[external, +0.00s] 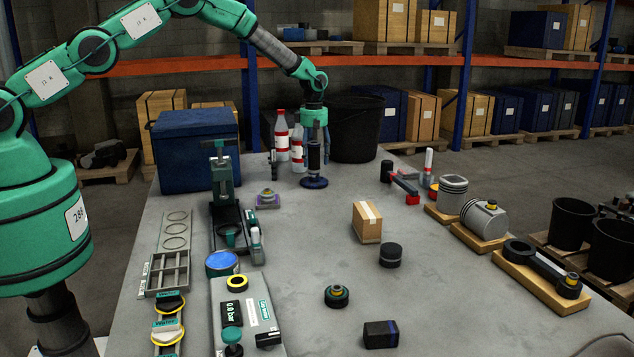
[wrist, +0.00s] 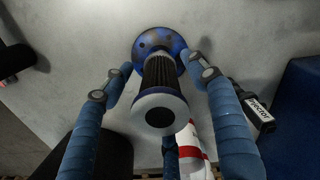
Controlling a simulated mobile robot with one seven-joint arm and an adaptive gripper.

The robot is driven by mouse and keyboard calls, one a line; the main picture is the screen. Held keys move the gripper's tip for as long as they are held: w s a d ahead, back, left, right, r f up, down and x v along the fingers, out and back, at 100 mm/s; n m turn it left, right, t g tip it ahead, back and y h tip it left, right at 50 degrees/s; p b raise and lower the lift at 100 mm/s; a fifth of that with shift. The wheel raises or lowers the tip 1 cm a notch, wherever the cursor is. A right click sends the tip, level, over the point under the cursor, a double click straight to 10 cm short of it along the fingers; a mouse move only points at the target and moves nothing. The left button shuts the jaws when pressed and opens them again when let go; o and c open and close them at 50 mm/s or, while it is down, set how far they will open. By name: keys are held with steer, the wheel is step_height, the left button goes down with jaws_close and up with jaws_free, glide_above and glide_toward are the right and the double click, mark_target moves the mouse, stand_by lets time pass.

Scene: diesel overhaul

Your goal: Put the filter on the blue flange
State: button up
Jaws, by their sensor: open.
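The filter (wrist: 159,82) is a dark pleated cylinder with a pale end cap and a dark centre. It stands upright on the blue flange (wrist: 175,44), and I see no gap between them. The flange is a round blue disc with holes, lying on the table. In the external view the filter (external: 314,158) rises from the flange (external: 314,183) at the far middle of the table. My gripper (external: 314,136) is above the filter, pointing down. In the wrist view its blue fingers (wrist: 156,72) are spread around the filter, with visible gaps at both sides.
Red-and-white bottles (external: 282,140) stand just behind and left of the flange. A black bin (external: 357,128) is behind right, and a blue crate (external: 195,160) is at the left. A cardboard box (external: 367,222) stands nearer the front.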

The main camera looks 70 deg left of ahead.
step_height(320, 180, up, 11)
steer(key=shift+r+b, duration=0.1)
steer(key=shift+b, duration=0.2)
stand_by(1.0)
